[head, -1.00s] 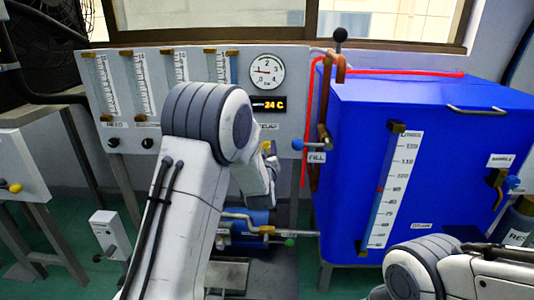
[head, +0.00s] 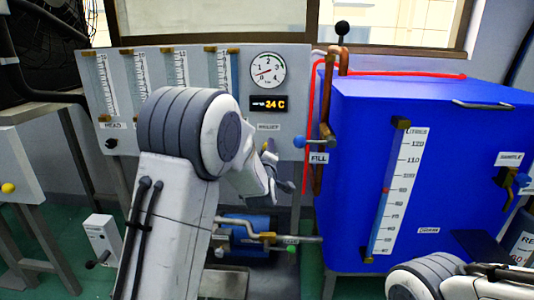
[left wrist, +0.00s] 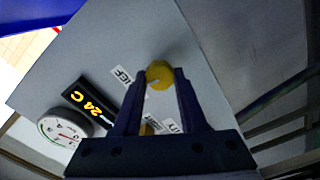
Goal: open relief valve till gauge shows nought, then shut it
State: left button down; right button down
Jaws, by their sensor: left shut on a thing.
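The relief valve is a yellow knob (left wrist: 159,73) with a pale mark, on the grey panel beside a label ending "IEF". My left gripper (left wrist: 161,80) is shut on this knob, one finger on each side, in the left wrist view. In the head view my left arm hides much of the lower panel, and the left gripper (head: 269,160) reaches the panel below the gauge. The round white gauge (head: 267,70) has its red needle pointing left and slightly down, above nought. It also shows in the left wrist view (left wrist: 65,128). My right gripper is out of view.
A "24 C" display (head: 270,103) sits under the gauge. The blue tank (head: 350,200) stands right of the panel, with a blue-handled fill valve (head: 300,142) between. A blue pump (head: 250,230) sits below.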

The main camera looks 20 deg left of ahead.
pick_arm(q)
jog(key=shift+f, duration=0.1)
dwell(0.4)
jog(key=shift+c, duration=2.3)
grip_release()
jog(key=p+v, duration=0.2)
jog(key=v, duration=0.8)
jog(key=shift+s+p, duration=0.3)
